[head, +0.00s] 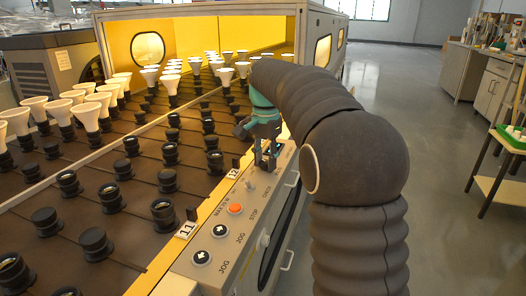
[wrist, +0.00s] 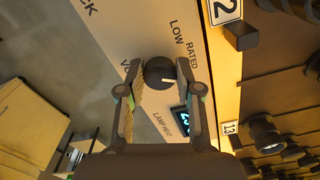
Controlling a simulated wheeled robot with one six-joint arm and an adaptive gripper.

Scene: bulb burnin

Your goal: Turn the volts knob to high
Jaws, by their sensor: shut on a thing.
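The volts knob (wrist: 160,73) is a dark round knob on the pale control panel, seen in the wrist view. A short white mark on its face points to the right of the picture. The words LOW and RATED are printed above and right of it; the volts label is partly hidden, and I see no HIGH label. My gripper (wrist: 160,86) has one finger on each side of the knob and is shut on it. In the head view my gripper (head: 265,160) reaches down to the panel's far part, and the knob cannot be made out there.
The sloping panel (head: 208,262) has an orange button (head: 235,209), black jog buttons (head: 220,230) and a toggle. A lit blue display (wrist: 181,117) sits close to my finger. Left of the panel is a rack (head: 128,215) of sockets and white bulbs.

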